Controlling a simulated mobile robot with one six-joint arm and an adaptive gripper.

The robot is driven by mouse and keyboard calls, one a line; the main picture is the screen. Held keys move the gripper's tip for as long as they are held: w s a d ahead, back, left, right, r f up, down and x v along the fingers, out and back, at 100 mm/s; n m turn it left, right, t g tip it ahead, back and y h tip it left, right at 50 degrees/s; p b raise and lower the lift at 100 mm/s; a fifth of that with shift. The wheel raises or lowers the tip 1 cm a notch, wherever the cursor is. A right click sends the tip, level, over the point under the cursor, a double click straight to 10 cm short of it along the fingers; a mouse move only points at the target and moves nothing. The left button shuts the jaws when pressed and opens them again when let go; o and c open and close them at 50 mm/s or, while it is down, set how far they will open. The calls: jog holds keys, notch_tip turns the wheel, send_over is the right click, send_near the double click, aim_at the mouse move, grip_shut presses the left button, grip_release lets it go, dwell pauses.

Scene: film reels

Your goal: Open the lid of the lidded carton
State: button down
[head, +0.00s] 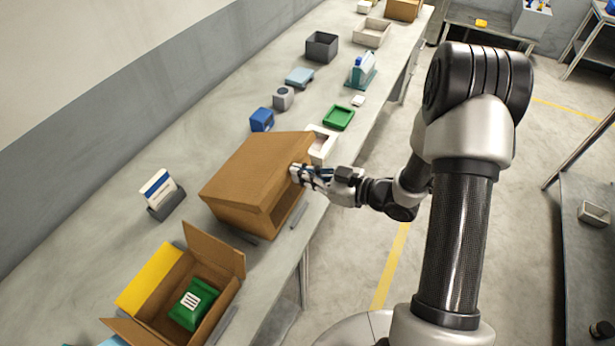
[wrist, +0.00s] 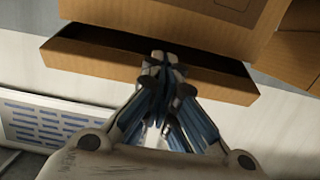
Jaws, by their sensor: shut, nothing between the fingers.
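The lidded carton (head: 232,218) is a brown box standing on the long bench, in the middle of the head view. Its broad lid (head: 258,165) covers the top and looks tilted. My gripper (head: 300,172) is shut and empty at the lid's right-hand edge, on the aisle side. In the wrist view, a long dark gap runs between a brown strip (wrist: 90,62) and the brown panel (wrist: 180,22) above it. My fingertips (wrist: 162,60) overlap this strip and gap. I cannot tell whether they touch the cardboard. The carton's inside is hidden.
An open carton (head: 215,285) with a green packet (head: 192,304) stands nearer. A card holder (head: 162,195) sits to the left. A white tray (head: 322,145), blue box (head: 262,120) and green tray (head: 338,118) lie beyond. The aisle floor (head: 350,245) is free.

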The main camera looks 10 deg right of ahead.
aim_at(285, 164)
jog(key=shift+w+a+r, duration=0.1)
jog(key=shift+a+r, duration=0.05)
jog(key=shift+r, duration=0.1)
jog(key=shift+w+a+r+p, duration=0.55)
jog(key=shift+a+r+p, duration=0.05)
jog(key=shift+a+r, duration=0.25)
jog(key=shift+w+a+r+p, duration=0.55)
jog(key=shift+a+r+p, duration=0.05)
jog(key=shift+a+r, duration=0.2)
jog(key=shift+w+a+r, duration=0.1)
jog(key=shift+w, duration=0.05)
jog(key=shift+w+a+r+p, duration=0.15)
jog(key=shift+w+a+r, duration=0.25)
jog(key=shift+a, duration=0.2)
jog(key=shift+w+a+r+p, duration=0.25)
jog(key=shift+w+a, duration=0.25)
jog(key=shift+a, duration=0.15)
jog(key=shift+w+a+r+p, duration=0.1)
jog(key=shift+w+a+r, duration=0.3)
jog(key=shift+a, duration=0.2)
jog(key=shift+w+a, duration=0.1)
jog(key=shift+w, duration=0.05)
jog(key=shift+w+a+r, duration=0.1)
jog(key=shift+w+a, duration=0.65)
jog(key=shift+a, duration=0.25)
jog(key=shift+w+a+r, duration=0.1)
jog(key=shift+w+a, duration=0.6)
jog(key=shift+a, duration=0.3)
